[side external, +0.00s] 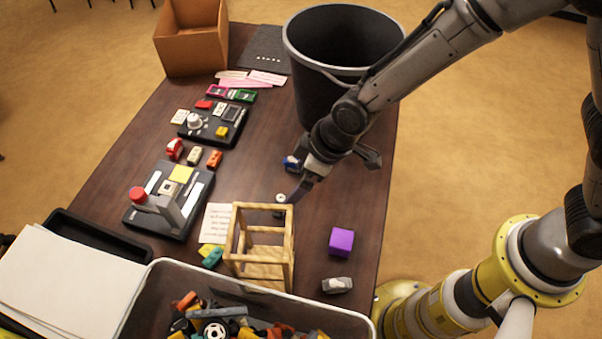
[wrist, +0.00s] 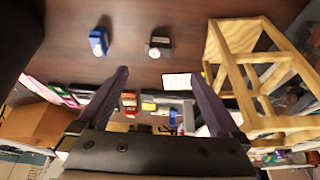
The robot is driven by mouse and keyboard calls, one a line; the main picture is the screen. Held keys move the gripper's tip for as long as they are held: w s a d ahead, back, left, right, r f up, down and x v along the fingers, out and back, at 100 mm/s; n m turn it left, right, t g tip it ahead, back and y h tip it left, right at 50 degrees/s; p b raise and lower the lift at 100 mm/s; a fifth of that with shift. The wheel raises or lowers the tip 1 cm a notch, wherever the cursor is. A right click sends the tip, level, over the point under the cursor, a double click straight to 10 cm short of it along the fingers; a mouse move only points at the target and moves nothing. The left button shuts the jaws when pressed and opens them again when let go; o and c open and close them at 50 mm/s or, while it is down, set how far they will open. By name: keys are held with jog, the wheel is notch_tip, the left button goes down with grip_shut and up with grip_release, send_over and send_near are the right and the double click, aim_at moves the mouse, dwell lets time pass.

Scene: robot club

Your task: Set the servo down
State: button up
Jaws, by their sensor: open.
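My gripper (side external: 296,195) is low over the table, in front of the black bin. In the wrist view its two dark fingers (wrist: 160,76) are spread with nothing between them. A small dark part with a pale round disc (side external: 280,199) lies on the table by the fingertips; it also shows beyond them in the wrist view (wrist: 159,46). A small blue part (side external: 291,163) lies further back, partly behind the gripper; it is at upper left in the wrist view (wrist: 98,41). I cannot tell for certain which of these is the servo.
A wooden frame (side external: 290,245) stands close in front of the gripper. A purple cube (side external: 341,242) and a grey piece (side external: 336,285) lie to the right. The black bin (side external: 312,80) rises behind. A grey crate (side external: 150,285) of parts and a control box (side external: 140,218) are left.

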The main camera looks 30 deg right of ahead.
jog(key=shift+s+r, duration=0.1)
jog(key=shift+r, duration=0.1)
jog(key=shift+d+r, duration=0.1)
jog(key=s+d+r+m+t, duration=0.1)
jog(key=s+d+r+m, duration=0.25)
jog(key=d+r, duration=1.15)
jog(key=s+d+r+m+h, duration=0.1)
jog(key=s+d+r+m, duration=0.1)
jog(key=s+d, duration=0.5)
jog(key=s+d+r+m+t+h, duration=0.1)
jog(key=s+d+r+m+h, duration=0.1)
jog(key=s+d, duration=0.6)
jog(key=shift+s+r+m, duration=0.35)
jog(key=shift+s+m, duration=0.05)
jog(key=shift+m, duration=0.35)
